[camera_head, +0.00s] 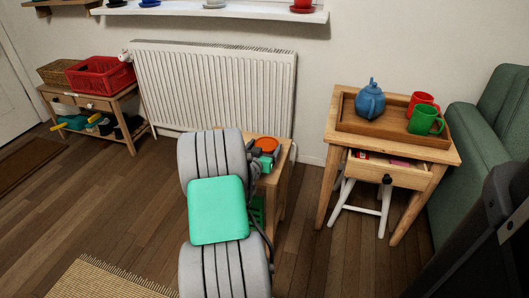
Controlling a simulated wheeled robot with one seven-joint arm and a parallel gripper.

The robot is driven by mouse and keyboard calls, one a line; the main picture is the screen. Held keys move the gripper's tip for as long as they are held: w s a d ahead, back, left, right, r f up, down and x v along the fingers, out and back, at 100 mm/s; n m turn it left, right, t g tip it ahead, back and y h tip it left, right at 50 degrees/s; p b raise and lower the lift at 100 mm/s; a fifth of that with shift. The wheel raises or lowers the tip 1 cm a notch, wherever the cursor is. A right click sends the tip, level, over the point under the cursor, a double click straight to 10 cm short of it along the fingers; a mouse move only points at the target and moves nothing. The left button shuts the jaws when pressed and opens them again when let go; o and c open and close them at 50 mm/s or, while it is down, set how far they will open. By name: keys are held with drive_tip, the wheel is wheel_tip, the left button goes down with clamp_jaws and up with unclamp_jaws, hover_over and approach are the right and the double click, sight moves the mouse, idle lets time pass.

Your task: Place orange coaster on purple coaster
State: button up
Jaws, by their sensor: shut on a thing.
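The orange coaster (266,144) shows as a small round disc just beyond my arm, over the low wooden shelf. My gripper (264,155) is at its near edge, mostly hidden by my own grey and green arm. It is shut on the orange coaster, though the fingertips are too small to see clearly. I cannot make out a purple coaster; my arm hides much of the shelf.
The wooden shelf (284,178) stands before a white radiator (215,88). To the right, a wooden table (330,138) has an open drawer and a tray (390,130) holding a blue teapot (370,100) and mugs. Floor between shelf and table is clear.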

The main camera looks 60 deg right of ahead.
drive_tip(key=shift+f, duration=0.2)
drive_tip(key=o, duration=1.3)
drive_tip(key=shift+r, duration=0.1)
drive_tip(key=shift+c, duration=0.2)
